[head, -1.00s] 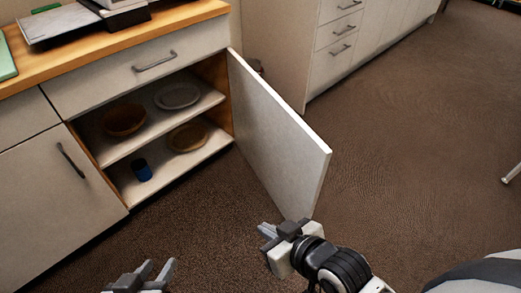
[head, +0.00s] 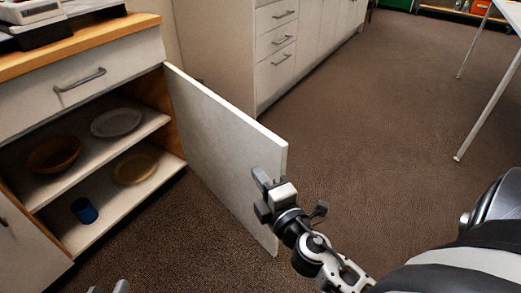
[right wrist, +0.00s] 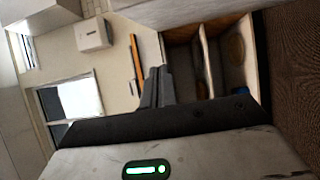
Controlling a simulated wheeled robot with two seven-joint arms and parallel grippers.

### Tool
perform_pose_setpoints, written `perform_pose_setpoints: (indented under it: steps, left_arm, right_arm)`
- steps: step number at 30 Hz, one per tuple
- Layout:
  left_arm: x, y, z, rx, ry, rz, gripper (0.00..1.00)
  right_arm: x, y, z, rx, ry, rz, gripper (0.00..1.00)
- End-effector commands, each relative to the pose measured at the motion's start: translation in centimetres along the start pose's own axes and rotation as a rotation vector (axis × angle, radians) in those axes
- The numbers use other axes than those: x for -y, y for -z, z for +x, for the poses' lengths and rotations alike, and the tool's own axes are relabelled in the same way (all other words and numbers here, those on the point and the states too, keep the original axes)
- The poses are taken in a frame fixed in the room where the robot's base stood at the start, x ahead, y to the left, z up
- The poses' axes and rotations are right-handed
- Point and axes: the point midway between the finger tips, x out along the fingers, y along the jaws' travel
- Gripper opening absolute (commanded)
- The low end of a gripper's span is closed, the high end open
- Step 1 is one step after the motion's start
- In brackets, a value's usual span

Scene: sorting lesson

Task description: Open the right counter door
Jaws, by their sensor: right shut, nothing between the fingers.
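The right counter door (head: 215,135) is a pale panel in the head view. It is swung wide open, hinged at the cabinet's right side, its inner face toward me. My right gripper (head: 262,185) is shut and empty, in front of the inner face near the free edge. I cannot tell whether it touches the door. Its closed fingers (right wrist: 158,87) also show in the right wrist view. My left gripper (head: 108,288) shows only two separated fingertips at the bottom edge; it looks open and empty. The rest of it is out of frame.
The open cabinet's shelves hold a brown bowl (head: 54,154), a grey plate (head: 116,122), a tan plate (head: 134,168) and a blue cup (head: 84,210). A drawer (head: 85,85) above is closed. White table legs (head: 487,100) stand at far right. Carpet between is clear.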

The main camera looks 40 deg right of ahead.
Motion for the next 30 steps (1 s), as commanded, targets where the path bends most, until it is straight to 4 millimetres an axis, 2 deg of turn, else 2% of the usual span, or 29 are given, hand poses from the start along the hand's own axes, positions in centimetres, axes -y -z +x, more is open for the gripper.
perform_pose_setpoints:
  steps: [3,9,12,18,30]
  left_arm:
    - [0.1,0.0,-0.2,0.022,0.015,0.026,0.36]
    - [0.4,-0.2,-0.3,0.038,0.028,0.052,0.36]
    - [0.4,-0.4,-0.3,0.039,0.028,0.051,0.36]
    - [0.4,-0.5,-0.3,0.038,0.026,0.047,0.36]
    - [0.4,-0.4,-0.3,0.036,0.025,0.046,0.36]
  right_arm:
    - [-0.4,0.0,2.9,0.000,-0.003,-0.001,0.00]
    - [-0.2,0.0,7.0,0.000,-0.002,0.000,0.00]
    - [0.1,-1.8,7.2,0.002,0.002,-0.005,0.00]
    - [0.1,-3.6,7.6,0.001,0.002,0.001,0.00]
    - [0.1,-3.9,7.7,0.000,0.002,0.003,0.00]
